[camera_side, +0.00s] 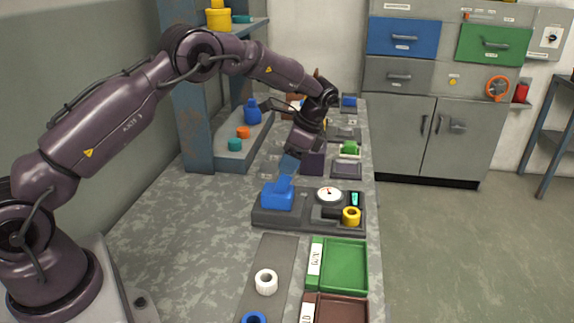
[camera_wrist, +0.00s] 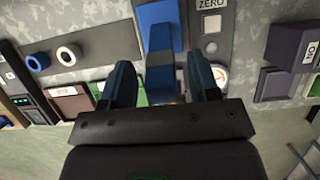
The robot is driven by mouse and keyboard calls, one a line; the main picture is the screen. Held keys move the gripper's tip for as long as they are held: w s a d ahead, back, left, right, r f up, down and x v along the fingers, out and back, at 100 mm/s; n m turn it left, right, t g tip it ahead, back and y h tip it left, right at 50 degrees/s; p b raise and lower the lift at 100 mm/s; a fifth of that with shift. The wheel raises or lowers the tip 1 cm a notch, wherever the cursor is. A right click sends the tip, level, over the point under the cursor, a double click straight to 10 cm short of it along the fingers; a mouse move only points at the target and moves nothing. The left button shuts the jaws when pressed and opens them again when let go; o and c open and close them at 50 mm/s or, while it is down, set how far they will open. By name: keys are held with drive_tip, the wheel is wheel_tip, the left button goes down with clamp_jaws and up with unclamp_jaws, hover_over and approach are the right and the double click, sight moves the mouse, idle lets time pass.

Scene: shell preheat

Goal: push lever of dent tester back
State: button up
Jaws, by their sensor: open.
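The dent tester (camera_side: 262,217) is a dark base on the bench with a blue block (camera_side: 275,200), a white dial gauge (camera_side: 329,195) and a yellow ring (camera_side: 351,215). A blue upright part, seemingly its lever (camera_side: 284,183), rises from the block. My gripper (camera_side: 288,166) is just above it, pointing down. In the wrist view my gripper (camera_wrist: 160,78) is open, with the blue lever (camera_wrist: 160,50) between its two fingers. Gaps show on both sides of it. The dial is partly hidden behind the right finger (camera_wrist: 221,76).
In the side view, a green tray (camera_side: 345,267) and a brown tray (camera_side: 342,310) lie in front of the tester. A white ring (camera_side: 266,282) sits on a grey strip beside them. A purple block (camera_side: 312,162) stands behind the tester. The bench left of the tester is clear.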

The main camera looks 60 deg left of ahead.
drive_tip(key=shift+x, duration=1.15)
clamp_jaws()
